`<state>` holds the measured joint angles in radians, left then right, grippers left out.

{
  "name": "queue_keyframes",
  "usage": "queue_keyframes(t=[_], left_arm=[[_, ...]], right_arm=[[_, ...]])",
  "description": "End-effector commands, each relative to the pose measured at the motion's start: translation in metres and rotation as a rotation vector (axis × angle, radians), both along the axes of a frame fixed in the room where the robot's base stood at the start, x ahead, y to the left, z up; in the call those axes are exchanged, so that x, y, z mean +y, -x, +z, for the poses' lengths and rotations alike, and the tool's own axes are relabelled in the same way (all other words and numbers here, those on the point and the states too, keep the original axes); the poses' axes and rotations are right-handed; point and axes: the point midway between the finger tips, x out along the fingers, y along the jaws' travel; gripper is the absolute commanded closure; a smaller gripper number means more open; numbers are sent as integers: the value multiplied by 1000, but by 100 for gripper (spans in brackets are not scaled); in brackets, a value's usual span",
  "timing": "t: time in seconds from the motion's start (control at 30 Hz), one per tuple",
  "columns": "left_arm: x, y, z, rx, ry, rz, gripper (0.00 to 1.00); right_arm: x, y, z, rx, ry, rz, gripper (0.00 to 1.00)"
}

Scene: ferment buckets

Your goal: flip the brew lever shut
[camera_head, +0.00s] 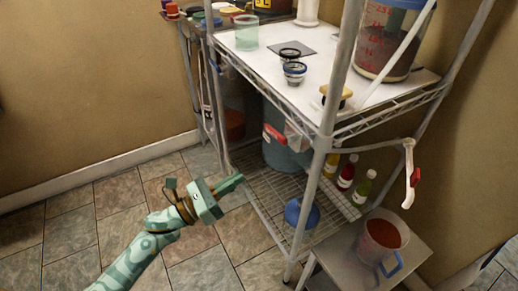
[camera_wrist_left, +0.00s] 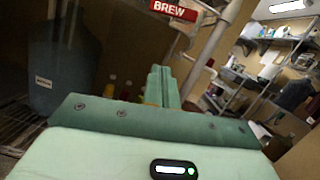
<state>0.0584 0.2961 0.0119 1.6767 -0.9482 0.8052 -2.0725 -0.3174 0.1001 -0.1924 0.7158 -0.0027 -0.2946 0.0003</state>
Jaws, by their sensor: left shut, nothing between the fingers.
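A red tag reading BREW (camera_wrist_left: 174,10) shows at the top edge of the left wrist view, above and beyond my fingertips. In the head view a red piece (camera_head: 274,134) sits in front of the large blue-grey bucket (camera_head: 280,158) under the rack's top shelf; it looks like the same tag, its lettering too small to read. My left gripper (camera_head: 238,181) is left of the rack, below and left of the red piece, apart from it. Its fingers are together and empty, as the left wrist view (camera_wrist_left: 162,84) also shows. My right gripper is out of view.
Metal rack posts (camera_head: 312,190) stand right of my gripper. The top shelf (camera_head: 310,70) holds jars and a large container (camera_head: 385,45). Bottles (camera_head: 347,172) and a blue round thing (camera_head: 302,212) are low down. A red-filled jug (camera_head: 382,238) stands on a stool. The floor at left is clear.

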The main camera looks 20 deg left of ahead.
Motion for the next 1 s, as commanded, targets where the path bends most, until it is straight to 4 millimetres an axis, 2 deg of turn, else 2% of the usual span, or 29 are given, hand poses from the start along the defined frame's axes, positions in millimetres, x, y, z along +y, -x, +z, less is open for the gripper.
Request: queue_keyframes(t=[0.17, 0.3, 0.57, 0.73, 1.0], left_arm=[[-10, -14, 4, -9, -9, 4, 100], [-25, -37, 10, -9, -10, 5, 100], [-56, -80, 22, -5, -8, 5, 100], [-51, -82, 51, -8, -10, 5, 100], [-49, -83, 62, -2, -8, 6, 100]], right_arm=[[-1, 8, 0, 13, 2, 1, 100], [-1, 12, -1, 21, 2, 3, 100], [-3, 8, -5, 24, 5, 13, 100], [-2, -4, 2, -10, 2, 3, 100], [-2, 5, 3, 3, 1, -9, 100]])
